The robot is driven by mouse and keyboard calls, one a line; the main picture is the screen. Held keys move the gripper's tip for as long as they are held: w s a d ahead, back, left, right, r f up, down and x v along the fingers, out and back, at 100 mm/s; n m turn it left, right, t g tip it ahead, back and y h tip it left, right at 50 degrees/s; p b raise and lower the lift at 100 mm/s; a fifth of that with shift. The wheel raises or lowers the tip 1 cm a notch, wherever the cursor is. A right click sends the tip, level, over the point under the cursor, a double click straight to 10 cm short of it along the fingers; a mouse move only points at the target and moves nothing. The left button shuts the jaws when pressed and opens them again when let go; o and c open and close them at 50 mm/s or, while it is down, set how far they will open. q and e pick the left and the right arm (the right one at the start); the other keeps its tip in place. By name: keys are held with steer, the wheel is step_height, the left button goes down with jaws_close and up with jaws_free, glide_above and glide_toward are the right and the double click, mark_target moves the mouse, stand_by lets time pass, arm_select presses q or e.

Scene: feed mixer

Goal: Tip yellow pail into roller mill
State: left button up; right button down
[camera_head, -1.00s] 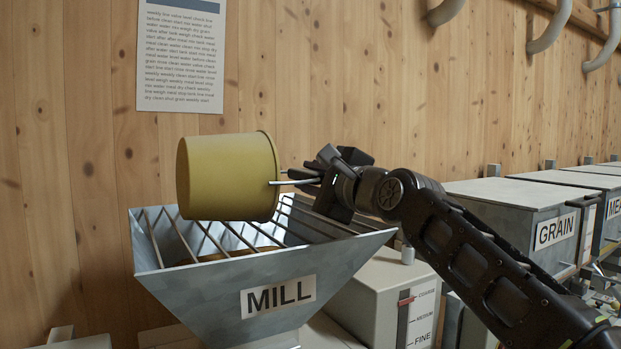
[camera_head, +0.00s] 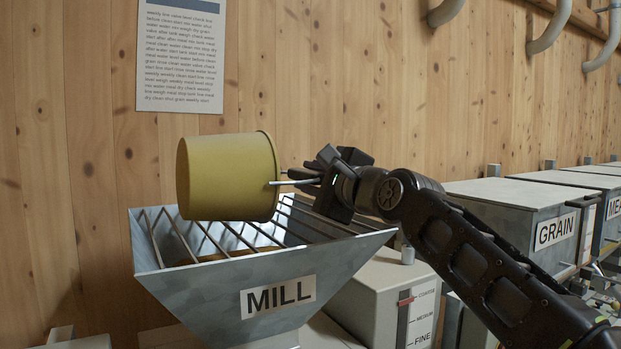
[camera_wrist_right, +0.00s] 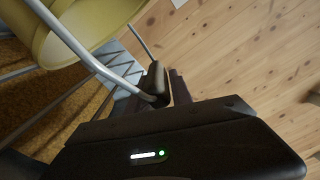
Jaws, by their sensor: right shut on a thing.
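The yellow pail (camera_head: 225,178) is tipped on its side over the hopper of the roller mill (camera_head: 225,295), marked MILL. Its rim is toward the right in the head view; its mouth faces mostly away. My right gripper (camera_head: 314,178) is shut on the pail's thin metal handle, just right of the rim. In the right wrist view, part of the pail (camera_wrist_right: 85,30) and its handle (camera_wrist_right: 90,62) show beside the dark finger. Brown feed (camera_wrist_right: 35,85) lies below, under the hopper bars. I cannot see into the pail from the head. My left gripper is not in view.
Bars (camera_head: 205,238) span the hopper's mouth. A grey box (camera_head: 385,300) with a red slider and COARSE, MEDIUM and FINE marks stands right of the hopper. A GRAIN bin (camera_head: 505,208) and further bins line the right. A wooden wall (camera_head: 330,80) stands behind.

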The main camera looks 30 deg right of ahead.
steer(key=shift+r, duration=0.15)
steer(key=a+r+n+p, duration=0.5)
steer(key=r+n+p, duration=0.1)
steer(key=r+p, duration=0.4)
steer(key=shift+w+a+r+p, duration=0.15)
steer(key=shift+r+p, duration=0.25)
steer(key=shift+r, duration=0.45)
steer(key=a+r+n, duration=0.6)
steer(key=r+n, duration=0.1)
steer(key=shift+w+a, duration=0.2)
steer(key=shift+a, duration=0.1)
